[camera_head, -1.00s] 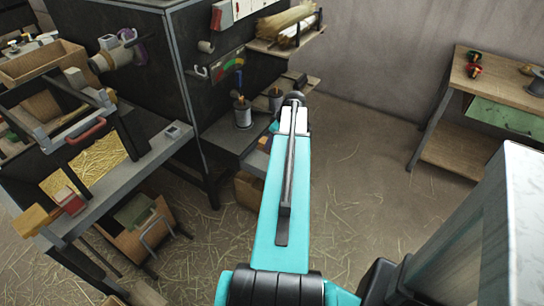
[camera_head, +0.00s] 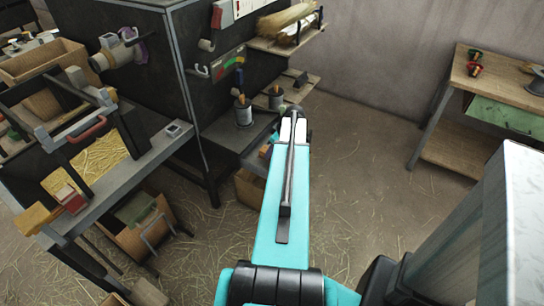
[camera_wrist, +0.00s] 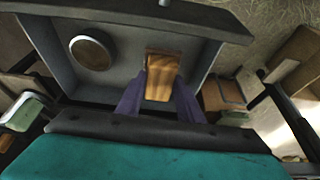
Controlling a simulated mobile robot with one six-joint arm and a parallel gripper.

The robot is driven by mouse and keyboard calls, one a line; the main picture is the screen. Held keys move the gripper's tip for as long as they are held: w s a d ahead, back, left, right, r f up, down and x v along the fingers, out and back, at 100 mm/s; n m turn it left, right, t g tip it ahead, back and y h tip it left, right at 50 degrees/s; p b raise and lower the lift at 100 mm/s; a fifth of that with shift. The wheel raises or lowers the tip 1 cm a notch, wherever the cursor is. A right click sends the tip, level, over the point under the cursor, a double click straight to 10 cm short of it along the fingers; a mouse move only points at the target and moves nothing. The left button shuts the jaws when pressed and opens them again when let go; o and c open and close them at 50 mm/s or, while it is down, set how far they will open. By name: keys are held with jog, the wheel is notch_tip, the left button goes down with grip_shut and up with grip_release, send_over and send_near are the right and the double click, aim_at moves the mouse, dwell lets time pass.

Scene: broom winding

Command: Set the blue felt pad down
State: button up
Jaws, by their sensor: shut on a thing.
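My gripper (camera_wrist: 160,92) shows in the wrist view as two dark purple fingers, shut on a small wood-brown block (camera_wrist: 161,72). I take the block to be the back of the blue felt pad; no blue felt face shows. The block is over or against a grey tray-like surface (camera_wrist: 120,75) with a dark rim. I cannot tell whether it touches that surface.
A round ring-edged opening or lid (camera_wrist: 91,52) is left of the block. In the head view, a tin with brushes (camera_head: 243,112) stands on the dark cabinet's low shelf. A shelf with straw bundles (camera_head: 285,25) is above. A wooden table (camera_head: 500,85) is at right; the floor between is clear.

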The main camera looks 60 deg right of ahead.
jog(key=shift+f, duration=1.8)
jog(key=shift+f, duration=0.15)
jog(key=o, duration=1)
jog(key=shift+c, duration=0.2)
jog(key=v, duration=1.2)
jog(key=shift+b, duration=0.4)
jog(key=shift+s, duration=0.15)
